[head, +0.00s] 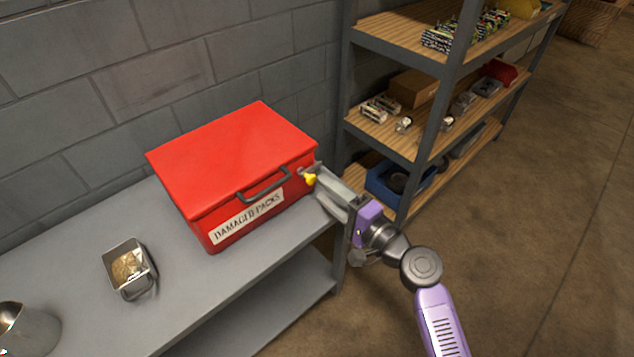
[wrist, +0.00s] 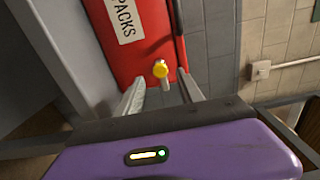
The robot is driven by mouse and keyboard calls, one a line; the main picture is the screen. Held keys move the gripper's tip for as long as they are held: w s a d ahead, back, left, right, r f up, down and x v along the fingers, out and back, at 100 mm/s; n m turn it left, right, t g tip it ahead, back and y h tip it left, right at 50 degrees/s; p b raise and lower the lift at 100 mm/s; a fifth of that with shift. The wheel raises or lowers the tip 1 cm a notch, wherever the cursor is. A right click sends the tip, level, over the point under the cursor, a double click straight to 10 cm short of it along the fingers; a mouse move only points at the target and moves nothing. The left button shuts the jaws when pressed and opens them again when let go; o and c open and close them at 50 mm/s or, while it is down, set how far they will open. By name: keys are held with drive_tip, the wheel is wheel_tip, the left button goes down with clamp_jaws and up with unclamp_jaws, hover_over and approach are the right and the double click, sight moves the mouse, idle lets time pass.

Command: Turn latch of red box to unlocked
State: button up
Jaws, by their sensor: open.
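The red box (head: 232,150) sits shut on the grey bench, with a dark handle (head: 264,186) and a "DAMAGED PACKS" label on its front. Its yellow latch (head: 310,179) is at the right end of the front face. In the wrist view the latch (wrist: 160,69) shows as a yellow knob on the red front, just beyond the fingers and roughly centred between them. My gripper (head: 318,178) is open at the latch, its fingers (wrist: 164,90) on either side of it. I cannot tell whether a finger touches it or how the latch is turned.
The grey bench (head: 190,290) holds a small metal container (head: 130,268) and a metal vessel (head: 28,330) at the left. A shelf unit (head: 385,140) with boxes and a blue bin (head: 400,182) stands close to the right of my gripper. A block wall is behind.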

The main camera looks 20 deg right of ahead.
drive_tip(key=v, duration=0.2)
drive_tip(key=shift+s+d, duration=0.1)
drive_tip(key=shift+s, duration=0.15)
drive_tip(key=s+d+r+n+h+p, duration=0.1)
drive_tip(key=s+d+n+h, duration=0.15)
drive_tip(key=s, duration=0.25)
drive_tip(key=s+d+r+n+h+p, duration=0.1)
drive_tip(key=s+d+n+h+p, duration=0.1)
drive_tip(key=s+n+h, duration=0.3)
drive_tip(key=s+a+r+n+p, duration=0.2)
drive_tip(key=s+r, duration=0.2)
drive_tip(key=s, duration=0.5)
drive_tip(key=s+a+r+n+g+y+p, duration=0.1)
drive_tip(key=s+a+r+n+p, duration=0.1)
drive_tip(key=s, duration=0.7)
drive_tip(key=s+a+r+n+g+y+p, duration=0.1)
drive_tip(key=s+a+r+n+p, duration=0.2)
drive_tip(key=s, duration=0.6)
wheel_tip(320, 180, up, 3)
drive_tip(key=shift+f+p, duration=0.2)
drive_tip(key=shift+p, duration=0.2)
